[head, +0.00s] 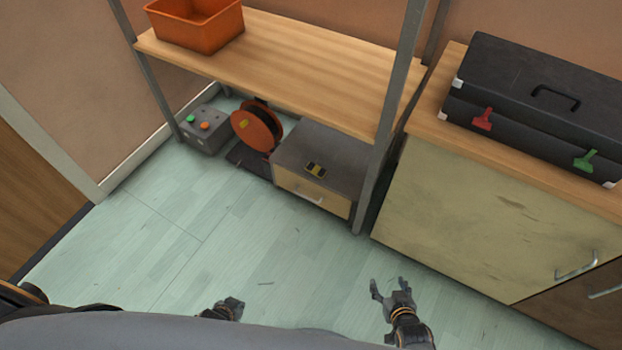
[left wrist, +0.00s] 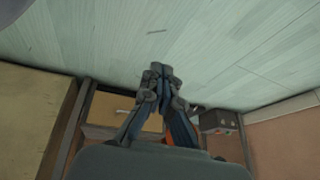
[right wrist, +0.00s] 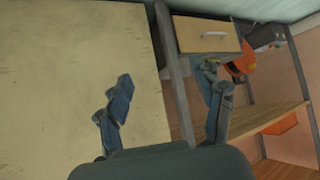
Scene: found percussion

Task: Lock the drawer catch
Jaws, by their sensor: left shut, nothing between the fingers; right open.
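A grey drawer unit (head: 325,150) stands on the floor under the shelf. Its wooden drawer front (head: 303,193) with a pale bar handle looks closed. A small dark catch with yellow marks (head: 316,170) lies on the unit's top near the front edge; its setting is too small to tell. The drawer front also shows in the right wrist view (right wrist: 203,40). My left gripper (head: 236,304) is shut and empty, low in the head view and apart from the unit; its closed fingers show in the left wrist view (left wrist: 157,70). My right gripper (head: 389,287) is open and empty, apart from the unit.
Left of the unit are an orange reel (head: 257,128) and a grey button box (head: 205,130). A metal shelf post (head: 378,165) stands close to its right side, beside a cabinet (head: 470,215). A wooden shelf (head: 290,60) overhangs. The floor in front is clear.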

